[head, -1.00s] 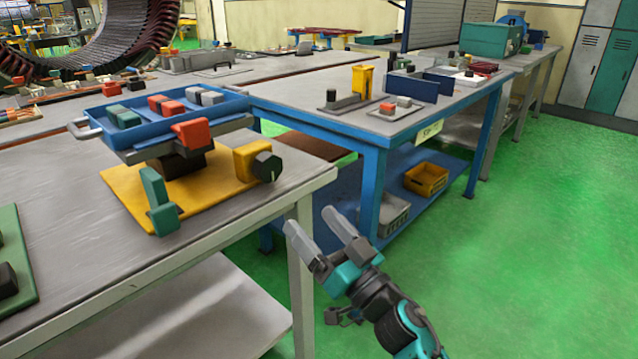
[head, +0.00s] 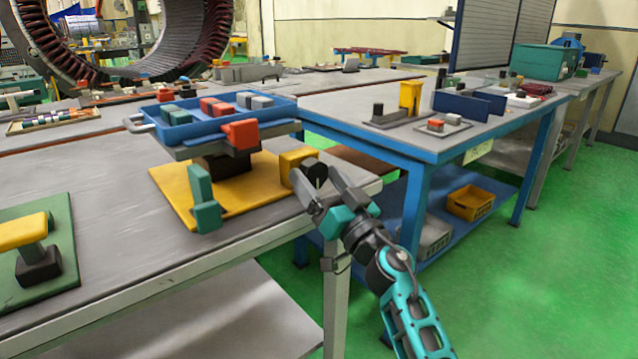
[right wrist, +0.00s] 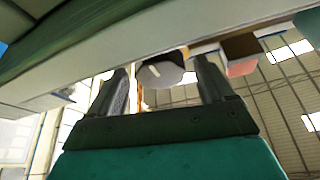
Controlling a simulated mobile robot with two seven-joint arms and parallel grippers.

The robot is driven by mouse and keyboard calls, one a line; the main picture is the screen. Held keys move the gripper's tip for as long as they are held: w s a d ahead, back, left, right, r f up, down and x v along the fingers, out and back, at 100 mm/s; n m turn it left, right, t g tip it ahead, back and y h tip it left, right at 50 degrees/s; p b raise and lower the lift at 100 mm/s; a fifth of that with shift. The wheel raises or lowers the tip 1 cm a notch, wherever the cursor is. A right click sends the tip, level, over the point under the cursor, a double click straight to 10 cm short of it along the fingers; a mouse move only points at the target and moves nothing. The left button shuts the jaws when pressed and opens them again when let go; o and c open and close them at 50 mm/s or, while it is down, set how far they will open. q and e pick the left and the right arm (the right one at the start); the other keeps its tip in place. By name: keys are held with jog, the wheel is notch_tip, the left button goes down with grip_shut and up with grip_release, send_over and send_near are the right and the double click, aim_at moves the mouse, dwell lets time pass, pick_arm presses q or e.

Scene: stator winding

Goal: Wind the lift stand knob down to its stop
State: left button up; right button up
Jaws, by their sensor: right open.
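The lift stand has a yellow base plate (head: 262,200) on the near grey bench, with a platform that bears a blue tray (head: 166,133). Its dark knob (head: 315,173) sits on a yellow block (head: 292,162) at the stand's right side. My right gripper (head: 320,181) is at the knob, with its fingers open on either side. The right wrist view shows the knob (right wrist: 160,73) between the two finger tips, a pale mark on its face. I cannot tell whether a finger touches it. My left gripper is not in view.
A green upright piece (head: 203,200) stands at the front of the yellow plate, and an orange block (head: 240,134) is at the platform's near edge. A green board (head: 62,245) with a yellow-topped part lies at the left. A blue-framed bench (head: 400,157) stands behind my arm.

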jog(key=shift+w+a+r, duration=0.1)
jog(key=shift+w+a, duration=0.05)
jog(key=shift+w, duration=0.05)
jog(key=shift+c, duration=0.3)
jog(key=c, duration=1)
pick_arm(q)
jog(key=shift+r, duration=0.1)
pick_arm(e)
jog(key=shift+n, duration=0.4)
jog(key=n+g+y, duration=0.1)
jog(key=n, duration=0.2)
jog(key=n+g+y+p, duration=0.1)
jog(key=n, duration=0.1)
jog(key=shift+n+y, duration=0.4)
pick_arm(q)
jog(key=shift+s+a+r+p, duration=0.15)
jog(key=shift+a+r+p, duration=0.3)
jog(key=shift+p, duration=0.3)
pick_arm(e)
jog(key=shift+n+g+y, duration=0.6)
jog(key=shift+n+g, duration=0.2)
jog(key=shift+n, duration=1.2)
